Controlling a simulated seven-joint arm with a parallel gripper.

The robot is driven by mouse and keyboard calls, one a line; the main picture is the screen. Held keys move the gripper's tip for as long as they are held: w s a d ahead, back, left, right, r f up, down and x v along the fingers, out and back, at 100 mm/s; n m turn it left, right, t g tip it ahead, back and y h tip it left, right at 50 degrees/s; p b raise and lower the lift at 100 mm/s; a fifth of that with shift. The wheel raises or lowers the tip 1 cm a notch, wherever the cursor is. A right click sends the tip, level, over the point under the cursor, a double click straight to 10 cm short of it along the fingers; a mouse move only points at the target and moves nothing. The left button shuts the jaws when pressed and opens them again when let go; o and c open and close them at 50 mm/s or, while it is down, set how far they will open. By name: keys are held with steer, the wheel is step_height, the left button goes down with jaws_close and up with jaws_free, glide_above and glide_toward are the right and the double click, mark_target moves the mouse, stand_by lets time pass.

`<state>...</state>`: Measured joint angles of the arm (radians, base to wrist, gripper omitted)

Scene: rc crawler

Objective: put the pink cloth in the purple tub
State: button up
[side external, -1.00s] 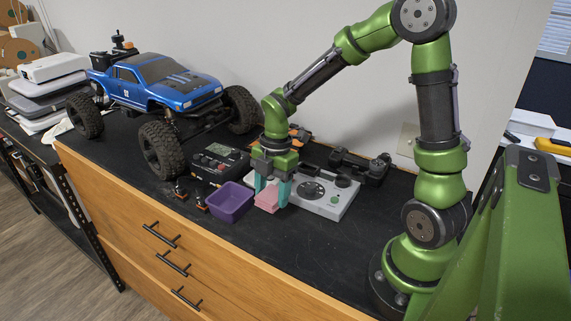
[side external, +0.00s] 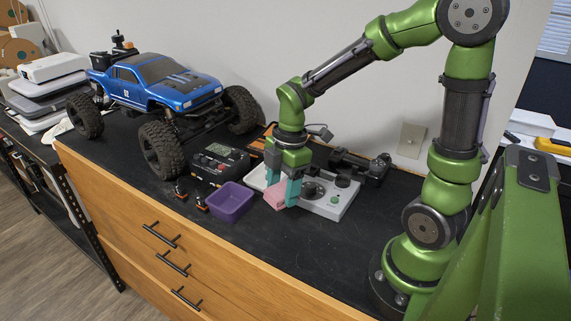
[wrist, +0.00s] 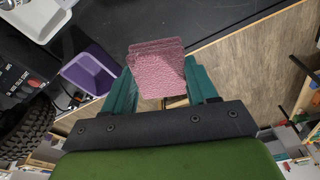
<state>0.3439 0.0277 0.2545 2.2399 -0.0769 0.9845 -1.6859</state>
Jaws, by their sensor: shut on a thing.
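The pink cloth (side external: 277,196) is a small folded block. My gripper (side external: 283,194) has teal fingers and is shut on it, to the right of the tub and in front of the white-grey control panel. In the wrist view the cloth (wrist: 158,68) sits between the two fingers (wrist: 162,90). From the side view I cannot tell whether its lower edge touches the table. The purple tub (side external: 232,203) stands on the black table top near the front edge, and its visible inside looks empty. It also shows in the wrist view (wrist: 90,70), left of the cloth.
A black charger box (side external: 220,164) stands behind the tub. Small orange-and-black parts (side external: 200,202) lie left of it. The grey control panel (side external: 335,205) is behind my gripper, and a blue crawler truck (side external: 160,85) is at the left. The front strip of table is clear.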

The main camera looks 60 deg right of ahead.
steer(key=shift+w+f, duration=0.85)
steer(key=shift+w, duration=1.8)
steer(key=shift+w+f, duration=0.9)
steer(key=shift+w, duration=1.7)
steer(key=shift+w+f, duration=0.85)
steer(key=shift+w, duration=1.8)
steer(key=shift+f, duration=0.6)
steer(key=o, duration=1)
